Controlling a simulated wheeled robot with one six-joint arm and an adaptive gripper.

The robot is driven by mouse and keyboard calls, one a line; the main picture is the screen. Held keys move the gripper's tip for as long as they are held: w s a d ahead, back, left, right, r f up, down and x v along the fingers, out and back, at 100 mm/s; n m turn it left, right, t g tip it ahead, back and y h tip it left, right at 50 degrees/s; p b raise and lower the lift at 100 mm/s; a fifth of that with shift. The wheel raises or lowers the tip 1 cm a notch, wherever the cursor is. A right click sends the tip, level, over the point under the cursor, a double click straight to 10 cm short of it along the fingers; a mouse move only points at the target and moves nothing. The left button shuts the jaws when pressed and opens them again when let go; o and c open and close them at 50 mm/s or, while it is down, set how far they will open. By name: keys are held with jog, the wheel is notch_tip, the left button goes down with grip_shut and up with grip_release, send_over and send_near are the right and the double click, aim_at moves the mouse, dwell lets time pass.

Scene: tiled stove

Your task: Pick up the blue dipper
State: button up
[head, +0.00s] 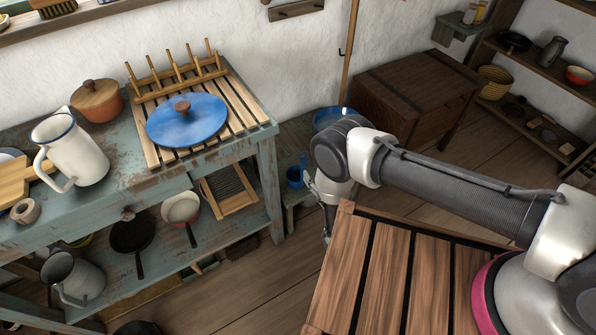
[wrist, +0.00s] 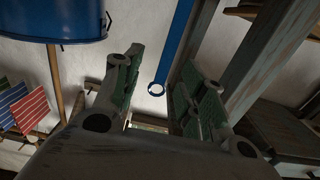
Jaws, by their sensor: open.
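The blue dipper (head: 295,177) is in the head view, low beside the right end of the blue-green workbench, with its thin handle pointing up. My gripper (wrist: 160,70) is close to its right in that view, partly hidden by my arm. In the wrist view the fingers are spread with nothing held between them. A blue strip ending in a ring (wrist: 156,89), which looks like the dipper's handle, shows in the gap between them. I cannot tell how far beyond the fingertips it is.
The workbench (head: 200,165) holds a slatted rack, a blue lid (head: 187,121), a white jug (head: 70,150) and an orange pot (head: 97,101). A blue basin (head: 328,116) and a wooden chest (head: 415,90) stand behind my arm. A blue vessel (wrist: 52,20) fills the wrist view's upper left.

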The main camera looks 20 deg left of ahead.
aim_at(304, 167)
jog(key=x, duration=0.4)
jog(key=f+x, duration=0.1)
jog(key=x, duration=0.2)
jog(key=shift+s+a+f, duration=0.1)
jog(key=shift+s+a, duration=0.2)
grip_shut()
